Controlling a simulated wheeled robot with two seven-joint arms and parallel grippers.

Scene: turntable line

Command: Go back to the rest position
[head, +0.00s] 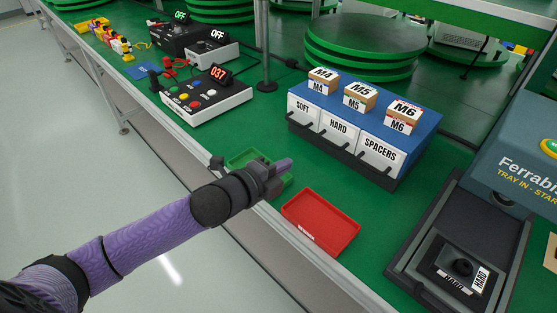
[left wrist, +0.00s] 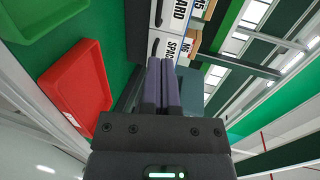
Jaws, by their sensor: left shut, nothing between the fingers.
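My left gripper (head: 285,165) reaches in from the left in the head view, above the front edge of the green bench. Its purple fingers are shut together with nothing between them, as the left wrist view (left wrist: 161,85) also shows. It hangs over the green tray (head: 243,157), which it partly hides. The red tray (head: 320,222) lies to the right of the gripper, apart from it and empty. It also shows at the left in the left wrist view (left wrist: 75,90). My right gripper is in neither view.
A blue rack (head: 415,125) with bins marked SOFT, HARD and SPACERS stands behind the trays, with M4, M5 and M6 boxes on top. A control box (head: 205,95) reading 037 stands at the left. A dark machine (head: 525,150) stands at the right. Floor in front is clear.

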